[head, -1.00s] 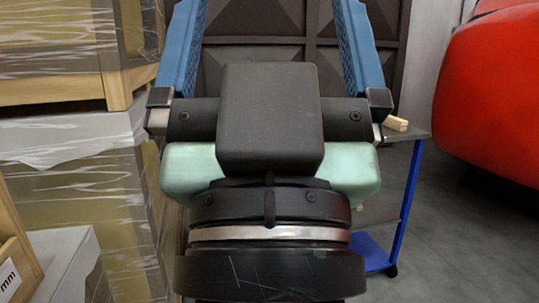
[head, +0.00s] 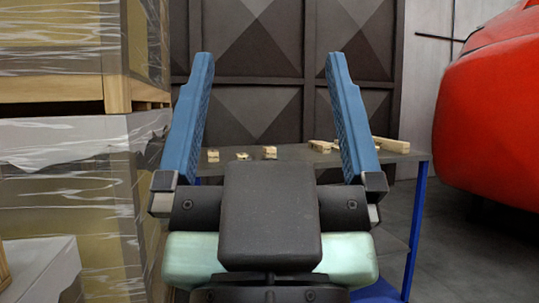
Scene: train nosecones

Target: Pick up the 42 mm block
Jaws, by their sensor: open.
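My gripper (head: 268,62) is open and empty, with its two blue fingers spread wide and pointing forward. Several small light wooden blocks lie on a dark-topped bench beyond it. Three short wooden blocks, at the left (head: 213,155), beside it (head: 243,156) and in the middle (head: 270,152), show between the fingers. A longer wooden block (head: 321,146) lies near the right finger and is partly hidden by it. Another long wooden block (head: 391,145) lies right of that finger. I cannot read any size marks, so I cannot tell which block is 42 mm.
The bench (head: 408,156) has blue legs; my gripper hides much of it. Wrapped pallet stacks (head: 70,160) stand close on the left. A large red nosecone (head: 490,125) is at the right. A dark panelled wall (head: 255,60) stands behind. Floor is clear between bench and nosecone.

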